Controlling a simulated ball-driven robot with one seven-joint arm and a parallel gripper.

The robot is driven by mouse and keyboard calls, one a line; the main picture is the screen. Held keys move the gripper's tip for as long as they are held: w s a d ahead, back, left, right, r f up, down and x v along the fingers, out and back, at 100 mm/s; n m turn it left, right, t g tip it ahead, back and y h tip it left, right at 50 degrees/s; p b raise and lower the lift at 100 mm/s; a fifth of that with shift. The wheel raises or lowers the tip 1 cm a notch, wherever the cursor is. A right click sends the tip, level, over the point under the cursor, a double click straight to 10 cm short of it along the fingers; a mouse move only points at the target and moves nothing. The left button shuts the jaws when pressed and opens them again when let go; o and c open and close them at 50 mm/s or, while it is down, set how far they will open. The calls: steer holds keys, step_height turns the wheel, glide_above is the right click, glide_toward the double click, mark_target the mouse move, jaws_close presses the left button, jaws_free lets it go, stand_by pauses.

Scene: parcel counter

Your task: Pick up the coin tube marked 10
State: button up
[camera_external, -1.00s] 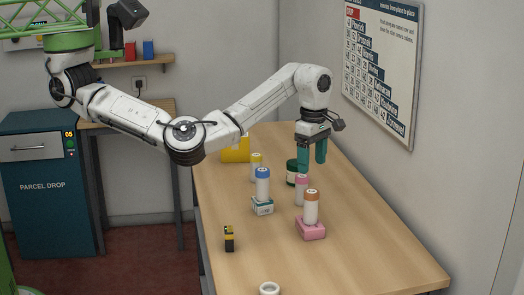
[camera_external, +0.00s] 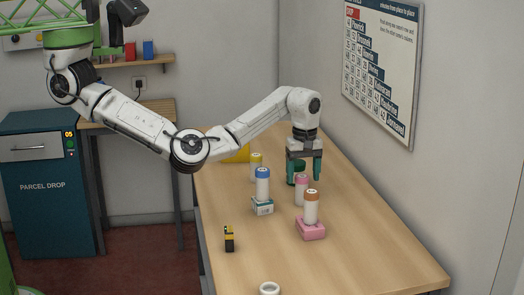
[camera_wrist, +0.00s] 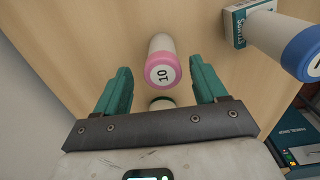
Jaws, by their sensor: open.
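The coin tube marked 10 (camera_wrist: 163,72) has a pink cap and a pale body. It stands upright on the counter in the external view (camera_external: 301,190). My gripper (camera_external: 304,176) is open and points down, just behind and above the tube in that view. In the wrist view, the green fingers of my gripper (camera_wrist: 160,72) are spread, and the pink cap shows between and slightly beyond their tips. No contact shows. The fingers hold nothing.
A blue-capped tube (camera_external: 263,182) stands on a small teal-and-white box (camera_external: 263,207). An orange-capped tube (camera_external: 311,208) stands on a pink block (camera_external: 311,230). A yellow-capped tube (camera_external: 256,170) is farther back. A dark green round item (camera_external: 299,168) sits partly hidden behind my fingers.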

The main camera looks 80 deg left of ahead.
mark_target(302, 188)
steer(key=shift+s+d+f+p, duration=0.1)
steer(key=shift+f+p, duration=0.1)
steer(key=shift+f, duration=1.15)
steer(key=shift+s+f+p, duration=0.1)
steer(key=shift+f+p, duration=0.1)
steer(key=shift+f, duration=1.1)
steer(key=shift+r, duration=0.1)
steer(key=c, duration=1.3)
